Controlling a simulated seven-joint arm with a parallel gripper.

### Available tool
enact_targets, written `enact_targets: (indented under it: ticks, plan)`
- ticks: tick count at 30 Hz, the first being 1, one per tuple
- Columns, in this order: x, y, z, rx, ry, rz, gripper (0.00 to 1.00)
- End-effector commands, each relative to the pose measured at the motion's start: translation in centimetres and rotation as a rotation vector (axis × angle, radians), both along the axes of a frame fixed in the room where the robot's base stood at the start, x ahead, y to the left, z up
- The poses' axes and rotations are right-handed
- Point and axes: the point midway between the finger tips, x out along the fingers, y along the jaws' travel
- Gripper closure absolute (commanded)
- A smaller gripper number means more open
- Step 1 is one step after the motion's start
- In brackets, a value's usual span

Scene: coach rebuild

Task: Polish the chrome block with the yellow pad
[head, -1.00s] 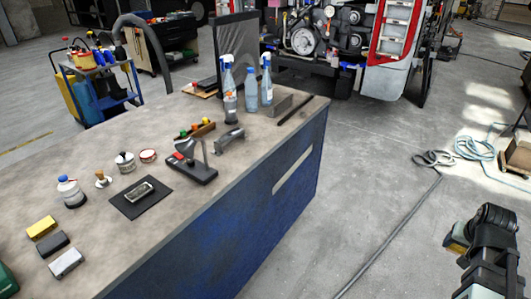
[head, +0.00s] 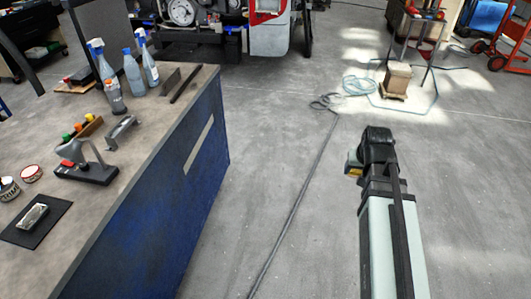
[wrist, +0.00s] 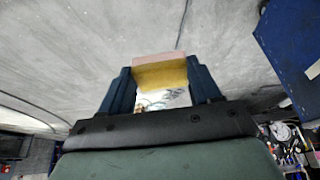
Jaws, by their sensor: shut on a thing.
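The chrome block (head: 33,216) lies on a black mat (head: 22,238) on the bench at the lower left of the head view. My gripper (head: 354,164) is at the right of the head view, out over the floor and well apart from the bench. It is mostly hidden there behind my arm, with a bit of yellow showing. In the wrist view my gripper (wrist: 162,88) is shut on the yellow pad (wrist: 162,76), which has a pinkish layer along its far edge. The pad is between the two blue fingers and touches nothing else.
The bench (head: 150,165) also bears spray bottles (head: 134,75), a grey-handled tool on a black base (head: 85,168), a metal bracket (head: 122,131) and small tins (head: 31,173). A cable (head: 300,190) crosses the floor between bench and arm. A cardboard box (head: 397,80) stands farther back.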

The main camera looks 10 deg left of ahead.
Motion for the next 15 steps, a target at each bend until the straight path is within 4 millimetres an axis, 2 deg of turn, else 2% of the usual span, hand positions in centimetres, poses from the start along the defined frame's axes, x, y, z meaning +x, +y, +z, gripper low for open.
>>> enact_targets:
  ticks: [5, 8, 15]
  plan:
    - [0.9, 3.3, 0.4, 0.002, 0.0, 0.103, 0.62]
    - [1.5, 6.5, 0.8, 0.001, 0.0, 0.208, 0.62]
    - [2.0, 15.4, 2.1, 0.001, -0.001, 0.499, 0.62]
